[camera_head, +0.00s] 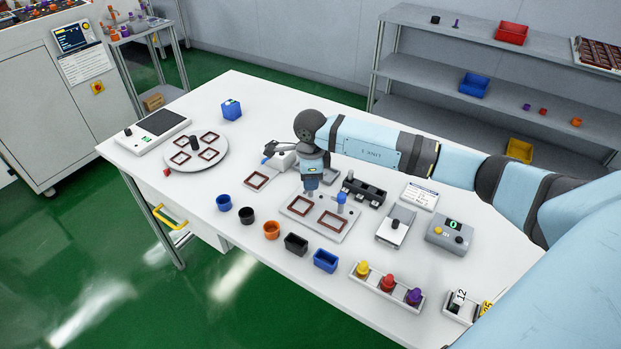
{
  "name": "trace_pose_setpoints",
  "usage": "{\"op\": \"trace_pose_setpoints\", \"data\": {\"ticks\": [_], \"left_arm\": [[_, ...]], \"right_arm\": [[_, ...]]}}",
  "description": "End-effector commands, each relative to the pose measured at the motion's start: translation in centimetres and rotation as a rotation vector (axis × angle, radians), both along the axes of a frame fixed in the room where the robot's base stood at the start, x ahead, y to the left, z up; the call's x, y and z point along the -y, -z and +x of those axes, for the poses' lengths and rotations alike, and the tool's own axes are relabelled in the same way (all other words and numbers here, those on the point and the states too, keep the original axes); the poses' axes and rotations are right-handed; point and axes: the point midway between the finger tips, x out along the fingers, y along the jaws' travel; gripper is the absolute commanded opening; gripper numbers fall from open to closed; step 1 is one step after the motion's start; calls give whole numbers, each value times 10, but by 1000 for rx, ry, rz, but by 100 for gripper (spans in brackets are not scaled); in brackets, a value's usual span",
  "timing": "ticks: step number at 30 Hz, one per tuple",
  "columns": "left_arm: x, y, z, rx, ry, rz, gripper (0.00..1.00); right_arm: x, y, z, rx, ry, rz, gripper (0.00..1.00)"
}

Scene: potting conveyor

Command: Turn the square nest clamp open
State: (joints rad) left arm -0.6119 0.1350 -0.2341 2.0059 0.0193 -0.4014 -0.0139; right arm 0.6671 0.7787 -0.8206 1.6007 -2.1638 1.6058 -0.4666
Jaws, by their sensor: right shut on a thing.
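A grey plate (335,234) in the middle of the table bears two dark red square frames (299,205) and (328,220). A blue upright knob (341,198) stands at the back right of the right frame. My right gripper (309,187) points straight down at the matching spot behind the left frame. It is shut on what appears to be the square nest clamp, whose knob is largely hidden by the fingers. The clamp's turn angle cannot be made out. My left gripper is not in view.
Small cups and bins (271,229) line the front of the plate. A rack of coloured knobs (387,287) stands front right. A black holder (364,190) and a grey device (450,234) stand right of the gripper. A round plate (197,168) lies left.

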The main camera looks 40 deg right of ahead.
Motion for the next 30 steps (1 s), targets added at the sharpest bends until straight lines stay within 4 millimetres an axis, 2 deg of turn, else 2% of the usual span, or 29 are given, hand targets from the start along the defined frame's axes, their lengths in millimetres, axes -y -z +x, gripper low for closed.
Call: {"op": "trace_pose_setpoints", "data": {"ticks": [8, 30], "left_arm": [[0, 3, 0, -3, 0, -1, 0], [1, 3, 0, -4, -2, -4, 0]], "right_arm": [[0, 0, 0, 0, 148, 0, 1], [0, -1, 0, 0, 842, -1, 1]]}}
